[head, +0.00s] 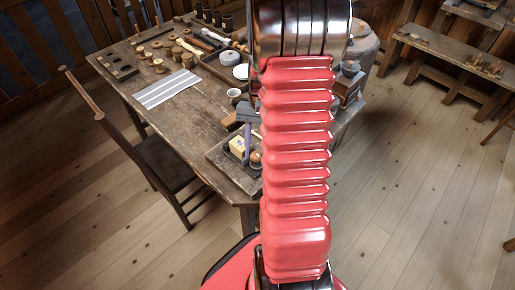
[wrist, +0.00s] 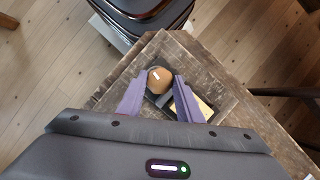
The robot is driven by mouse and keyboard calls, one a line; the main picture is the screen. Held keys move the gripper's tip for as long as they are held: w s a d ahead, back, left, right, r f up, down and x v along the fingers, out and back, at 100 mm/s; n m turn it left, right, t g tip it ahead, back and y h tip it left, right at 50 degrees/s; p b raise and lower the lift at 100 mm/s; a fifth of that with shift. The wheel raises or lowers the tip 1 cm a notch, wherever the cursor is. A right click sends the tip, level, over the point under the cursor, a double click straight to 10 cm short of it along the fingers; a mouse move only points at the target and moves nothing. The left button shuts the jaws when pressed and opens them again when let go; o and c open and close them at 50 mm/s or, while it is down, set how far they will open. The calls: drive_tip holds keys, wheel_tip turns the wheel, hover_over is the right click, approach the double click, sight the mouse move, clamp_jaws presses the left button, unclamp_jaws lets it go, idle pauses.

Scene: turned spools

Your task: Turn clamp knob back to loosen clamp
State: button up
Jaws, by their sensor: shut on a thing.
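The clamp knob (wrist: 159,76) is a round, light-brown wooden knob with a short white mark on its top. In the wrist view it sits between the two purple fingertips of my gripper (wrist: 160,84), which is shut on it from both sides. In the head view a purple finger of my gripper (head: 247,150) points down beside the brown knob (head: 256,157), at the table's near corner. The clamp's body is mostly hidden under the knob and fingers.
A chair (head: 150,155) stands at the table's left side.

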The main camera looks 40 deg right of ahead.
drive_tip(key=shift+w+n, duration=0.1)
drive_tip(key=shift+n, duration=0.5)
drive_tip(key=o, duration=1)
drive_tip(key=v, duration=1.3)
drive_tip(key=shift+w+a+r, duration=0.15)
drive_tip(key=shift+w+r, duration=0.1)
drive_tip(key=shift+r, duration=0.1)
